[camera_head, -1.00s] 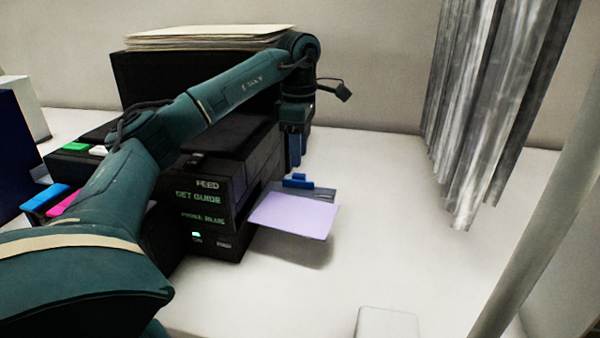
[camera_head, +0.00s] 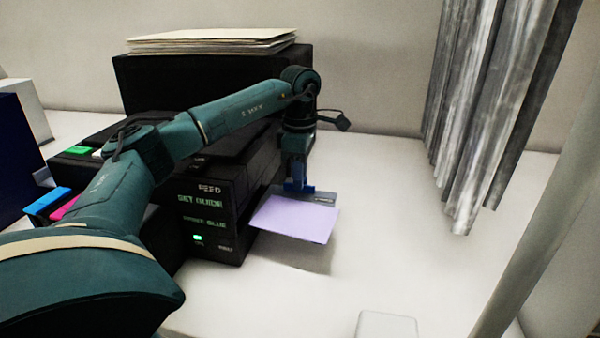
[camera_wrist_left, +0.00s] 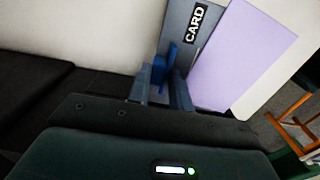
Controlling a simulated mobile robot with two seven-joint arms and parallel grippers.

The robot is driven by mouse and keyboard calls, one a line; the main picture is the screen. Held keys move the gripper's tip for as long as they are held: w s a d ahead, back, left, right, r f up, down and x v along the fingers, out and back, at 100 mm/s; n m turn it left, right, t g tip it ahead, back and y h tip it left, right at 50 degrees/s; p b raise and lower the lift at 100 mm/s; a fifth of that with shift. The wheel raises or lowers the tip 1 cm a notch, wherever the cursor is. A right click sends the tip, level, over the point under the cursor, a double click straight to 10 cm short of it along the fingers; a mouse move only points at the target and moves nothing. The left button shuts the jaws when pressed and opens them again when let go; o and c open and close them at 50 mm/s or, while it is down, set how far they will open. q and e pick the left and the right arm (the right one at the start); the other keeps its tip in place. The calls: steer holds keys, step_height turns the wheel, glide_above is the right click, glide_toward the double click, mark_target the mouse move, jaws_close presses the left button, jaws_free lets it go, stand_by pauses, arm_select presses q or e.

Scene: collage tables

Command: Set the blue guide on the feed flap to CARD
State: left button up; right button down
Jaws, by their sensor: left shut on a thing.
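The feed flap (camera_head: 326,197) is a grey plate sticking out from the right side of the black machine (camera_head: 215,225), whose display reads FEED and SET GUIDE. A lilac sheet (camera_head: 293,219) lies over much of the flap. The blue guide (camera_wrist_left: 163,62) sits at the flap's edge, mostly hidden by my gripper in the head view. My left gripper (camera_head: 297,187) points down and is shut on the guide; its fingers (camera_wrist_left: 160,88) flank it in the wrist view. A CARD label (camera_wrist_left: 195,24) shows on the flap beyond the guide, apart from it. My right gripper is out of view.
A black box (camera_head: 215,75) with stacked sheets (camera_head: 210,40) on top stands behind the machine. Green, white, blue and pink pieces lie at the left. Grey strips (camera_head: 490,100) hang at the right. The white table (camera_head: 390,220) right of the flap is clear.

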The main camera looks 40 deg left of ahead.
arm_select(q)
steer(key=shift+w+r, duration=0.1)
jaws_close()
steer(key=shift+a, duration=0.1)
steer(key=shift+s+d, duration=0.25)
steer(key=shift+s, duration=0.15)
steer(key=shift+s+d, duration=0.5)
steer(key=shift+s, duration=0.35)
steer(key=shift+o, duration=1.9)
jaws_free()
steer(key=shift+o, duration=1)
